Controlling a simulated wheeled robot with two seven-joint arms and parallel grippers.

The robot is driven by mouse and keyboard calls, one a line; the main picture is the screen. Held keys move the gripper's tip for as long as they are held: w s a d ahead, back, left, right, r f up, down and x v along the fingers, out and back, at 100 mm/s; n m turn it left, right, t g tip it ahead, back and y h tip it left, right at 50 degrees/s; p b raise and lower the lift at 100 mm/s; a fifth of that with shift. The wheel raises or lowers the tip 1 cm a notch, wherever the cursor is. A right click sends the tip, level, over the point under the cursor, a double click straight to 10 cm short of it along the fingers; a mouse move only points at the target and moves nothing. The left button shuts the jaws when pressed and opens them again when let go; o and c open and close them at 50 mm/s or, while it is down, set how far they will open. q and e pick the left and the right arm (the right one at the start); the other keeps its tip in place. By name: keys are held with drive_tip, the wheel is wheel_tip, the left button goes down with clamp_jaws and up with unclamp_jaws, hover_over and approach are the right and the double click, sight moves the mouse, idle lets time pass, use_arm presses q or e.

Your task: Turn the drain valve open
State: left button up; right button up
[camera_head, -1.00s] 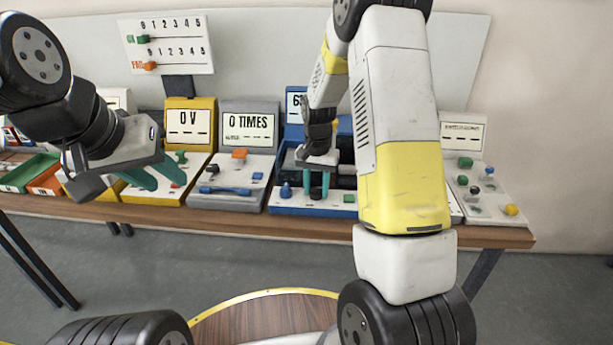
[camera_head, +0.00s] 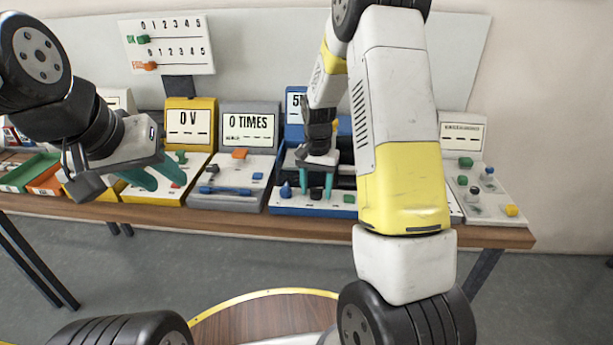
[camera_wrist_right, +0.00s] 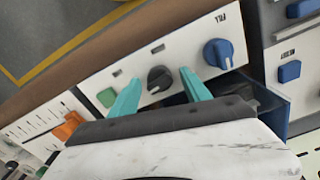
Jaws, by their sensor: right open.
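A black rotary knob (camera_wrist_right: 160,78) sits on the white front panel of the blue station (camera_head: 280,207), between a blue knob and a green button. I take it to be the drain valve; its label is not readable. My right gripper (camera_head: 316,186) is open over this panel. In the right wrist view its teal fingertips are on either side of the black knob, apart from each other; contact cannot be told. The blue knob (camera_wrist_right: 218,53), beside printing that seems to read FILL, stands right of the fingers. My left gripper (camera_head: 163,182) hangs open and empty over the yellow station.
A green button (camera_wrist_right: 107,97) lies close left of the fingers in the wrist view. A grey station (camera_head: 228,196) with a "0 TIMES" display and a yellow station (camera_head: 150,196) stand to the left. A white station (camera_head: 490,205) with small knobs stands at the right end of the bench.

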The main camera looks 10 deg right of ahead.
sight(316, 188)
drive_tip(key=shift+r, duration=3.9)
drive_tip(key=shift+r, duration=0.2)
drive_tip(key=s+a+r+n+t+y, duration=0.1)
drive_tip(key=s+r+n+t+y, duration=0.15)
drive_tip(key=s+r, duration=1.05)
drive_tip(key=s+a+r+n+t, duration=0.1)
drive_tip(key=s+r+n+t, duration=0.2)
drive_tip(key=s, duration=0.8)
drive_tip(key=shift+s+a+r+n+t, duration=0.2)
drive_tip(key=shift+s+r+n+t, duration=0.15)
drive_tip(key=shift+s+r+n, duration=0.15)
